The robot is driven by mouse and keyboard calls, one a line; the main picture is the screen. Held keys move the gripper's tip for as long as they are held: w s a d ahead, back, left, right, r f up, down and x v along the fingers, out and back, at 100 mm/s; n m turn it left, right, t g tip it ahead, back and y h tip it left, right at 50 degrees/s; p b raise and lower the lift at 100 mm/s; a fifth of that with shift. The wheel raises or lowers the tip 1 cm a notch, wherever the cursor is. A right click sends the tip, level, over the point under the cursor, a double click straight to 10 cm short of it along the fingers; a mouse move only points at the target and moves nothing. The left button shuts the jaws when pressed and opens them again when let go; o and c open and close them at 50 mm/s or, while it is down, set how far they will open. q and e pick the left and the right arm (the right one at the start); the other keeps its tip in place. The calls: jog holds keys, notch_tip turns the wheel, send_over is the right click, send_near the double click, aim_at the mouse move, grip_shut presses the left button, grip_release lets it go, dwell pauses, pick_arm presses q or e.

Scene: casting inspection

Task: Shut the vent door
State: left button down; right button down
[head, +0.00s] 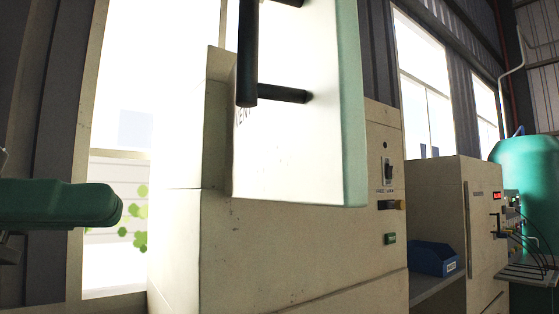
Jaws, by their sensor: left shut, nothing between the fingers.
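The vent door (300,140) is a thick pale panel with a teal edge on its right side, on the upper part of a beige cabinet in the head view. Its top runs out of the picture. A dark bar handle (247,50) stands off its face on dark posts. The panel stands proud of the cabinet front; how far it is swung cannot be told, and the opening behind it is hidden. My left gripper (108,205), green with a rounded end, is at the left edge, shut and empty, well apart from door and handle. My right gripper is not in view.
The beige cabinet (300,245) carries a switch (388,172) and a green button (390,239) right of the door. A blue bin (434,259) sits on a low shelf further right. A bright window (125,100) is behind my left gripper.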

pick_arm(q)
notch_tip(320, 180, up, 2)
jog(key=s+m+t, duration=0.2)
jog(key=t+y, duration=0.1)
send_near(318, 164)
jog(key=shift+m, duration=0.4)
jog(key=x, duration=0.6)
jog(key=shift+w+d, duration=0.15)
jog(key=shift+d, duration=0.25)
